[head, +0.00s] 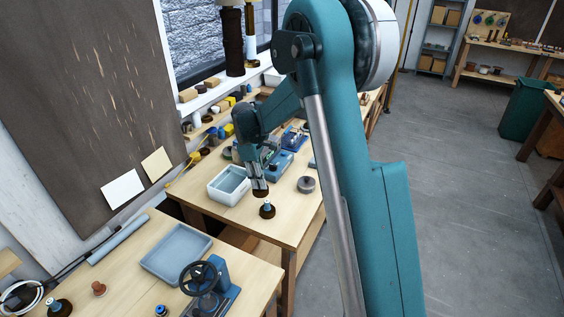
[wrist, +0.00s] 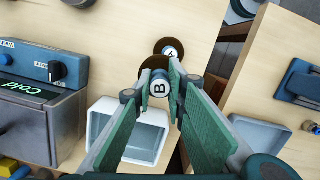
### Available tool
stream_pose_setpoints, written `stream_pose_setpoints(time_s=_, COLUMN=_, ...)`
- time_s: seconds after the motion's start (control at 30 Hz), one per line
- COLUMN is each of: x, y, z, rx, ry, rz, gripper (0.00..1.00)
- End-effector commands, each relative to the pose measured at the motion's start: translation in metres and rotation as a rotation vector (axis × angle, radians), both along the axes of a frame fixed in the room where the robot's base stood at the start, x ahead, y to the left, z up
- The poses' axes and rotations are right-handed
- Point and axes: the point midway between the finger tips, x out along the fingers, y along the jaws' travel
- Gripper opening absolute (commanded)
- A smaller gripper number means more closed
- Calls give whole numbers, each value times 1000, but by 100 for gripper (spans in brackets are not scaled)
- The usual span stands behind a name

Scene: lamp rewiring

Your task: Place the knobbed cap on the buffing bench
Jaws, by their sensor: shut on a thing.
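My gripper (head: 259,187) is shut on a knobbed cap, a dark brown disc with a blue knob. In the wrist view the held knobbed cap (wrist: 158,88) shows a letter B on its white top, between the fingertips of my gripper (wrist: 162,80). In the head view only a dark brown edge of it shows below the fingers. No label tells which bench is the buffing bench.
A white bin (head: 229,186) and a round grey tin (head: 306,184) flank my gripper. Beyond a gap, the near bench (head: 120,270) holds a blue-grey tray (head: 176,254), a handwheel machine (head: 205,285), a reddish knob (head: 99,289) and another dark cap (head: 60,307).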

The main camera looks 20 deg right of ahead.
Motion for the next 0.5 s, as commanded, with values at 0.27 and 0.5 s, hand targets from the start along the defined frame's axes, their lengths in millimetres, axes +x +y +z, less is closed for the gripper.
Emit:
stream_pose_setpoints(time_s=0.27, x=-8, y=-85, z=1, rx=0, ry=1, rz=-117, gripper=1)
stream_pose_setpoints(time_s=0.5, x=-19, y=-142, z=2, rx=0, ry=0, rz=-200, gripper=1)
